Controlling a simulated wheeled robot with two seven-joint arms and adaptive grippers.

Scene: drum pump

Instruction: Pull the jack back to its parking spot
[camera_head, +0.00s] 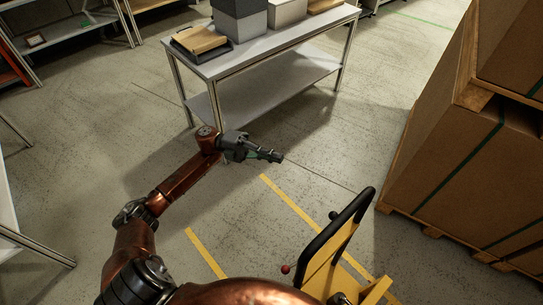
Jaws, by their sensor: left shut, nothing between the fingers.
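The jack (323,277) shows at the bottom right of the head view, with a yellow body, a black loop handle and a small red knob. Its lower part is cut off by the frame edge. Yellow floor lines (297,207) run along the floor near it, partly behind the jack. My left gripper (277,157) is shut and empty, held out over the floor up and left of the jack's handle, apart from it. My right gripper is not in view.
A white table (270,47) with grey boxes and a tray stands at the top. Large strapped cartons on pallets (455,150) fill the right side. Shelves (62,27) stand at the upper left. The floor in the middle is clear.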

